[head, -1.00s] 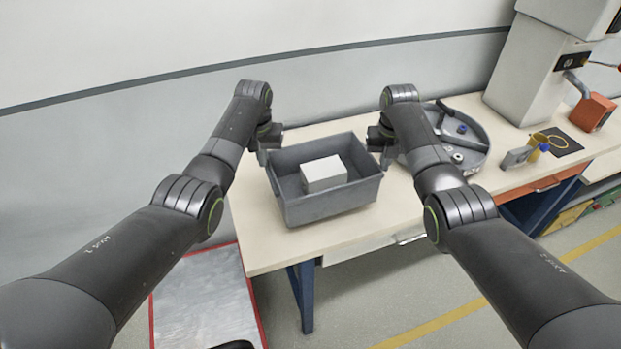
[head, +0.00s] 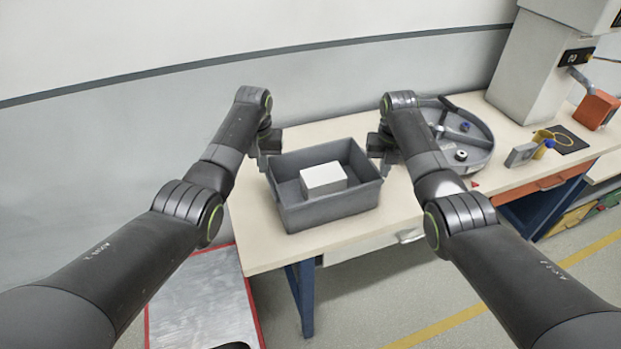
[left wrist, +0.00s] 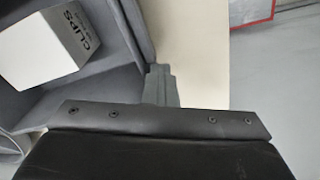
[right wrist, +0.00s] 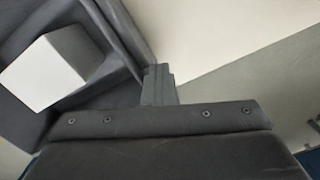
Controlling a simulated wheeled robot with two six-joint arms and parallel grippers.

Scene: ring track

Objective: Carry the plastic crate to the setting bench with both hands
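The grey plastic crate (head: 330,211) is over the left part of a pale-topped bench (head: 400,214), roughly level; I cannot tell if its base touches the top. A white box (head: 323,179) lies inside it; its lettering reads "CLIPS" in the left wrist view (left wrist: 45,45). My left gripper (head: 269,156) is at the crate's left end and my right gripper (head: 376,155) at its right end. In both wrist views the fingers, left (left wrist: 160,86) and right (right wrist: 158,86), look closed together at the crate's rim. The fingertips are partly hidden.
A round grey tray (head: 484,150) with small parts stands right of the crate. Farther right are a yellow cup (head: 541,150), a dark mat (head: 563,139) and a grey machine (head: 528,75). A wall runs behind. A red-edged metal plate (head: 200,300) is on the floor at left.

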